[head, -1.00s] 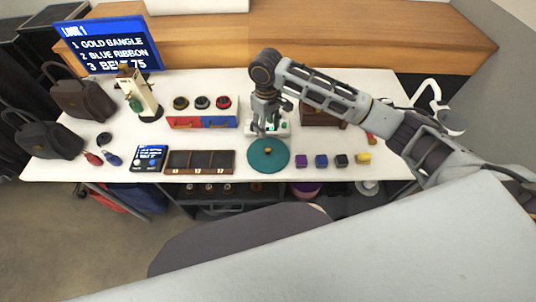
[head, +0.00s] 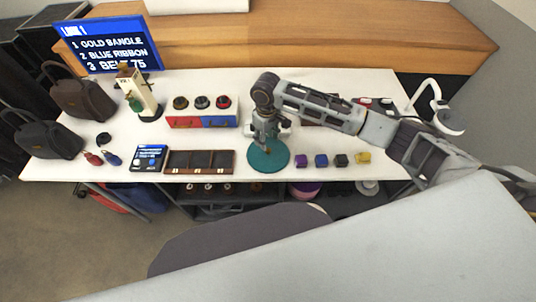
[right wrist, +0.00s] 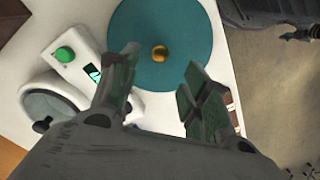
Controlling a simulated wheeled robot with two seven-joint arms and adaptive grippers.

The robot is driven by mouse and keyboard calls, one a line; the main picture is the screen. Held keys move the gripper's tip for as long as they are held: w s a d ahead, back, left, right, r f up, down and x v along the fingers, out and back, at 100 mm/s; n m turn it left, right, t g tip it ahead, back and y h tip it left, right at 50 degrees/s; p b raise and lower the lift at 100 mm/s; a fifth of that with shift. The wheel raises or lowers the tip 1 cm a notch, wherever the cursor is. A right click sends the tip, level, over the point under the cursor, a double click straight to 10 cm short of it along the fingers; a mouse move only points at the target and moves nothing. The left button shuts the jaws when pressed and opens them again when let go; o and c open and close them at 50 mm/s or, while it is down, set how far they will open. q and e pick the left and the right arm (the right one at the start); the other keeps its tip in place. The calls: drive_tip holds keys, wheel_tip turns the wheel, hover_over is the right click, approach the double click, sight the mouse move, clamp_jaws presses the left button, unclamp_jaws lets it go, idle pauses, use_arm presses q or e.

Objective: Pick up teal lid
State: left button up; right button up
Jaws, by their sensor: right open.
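The teal lid (head: 268,163) is a flat round disc lying on the white table near its front edge. In the right wrist view the teal lid (right wrist: 190,28) shows a small gold knob (right wrist: 160,53) at its middle. My right gripper (head: 264,142) is over the lid, and its fingers hide the far part of the lid and the knob in the head view. In the right wrist view my right gripper (right wrist: 158,82) is open, with empty space between its fingers and the knob just beyond them. My left gripper is not in view.
A white device with a green button (right wrist: 64,54) stands close beside the lid. Purple, blue, black and yellow blocks (head: 321,160) sit right of it. A dark compartment tray (head: 199,170) lies left of it. A white lamp (head: 437,105) stands at the table's right.

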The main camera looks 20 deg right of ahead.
sight(268, 149)
drive_tip(key=shift+f, duration=0.6)
drive_tip(key=shift+f, duration=0.1)
drive_tip(key=shift+s+d+f, duration=0.1)
drive_tip(key=shift+f, duration=1.15)
drive_tip(key=shift+s+d+f, duration=0.1)
drive_tip(key=shift+f, duration=1.15)
drive_tip(key=shift+c, duration=0.3)
clamp_jaws()
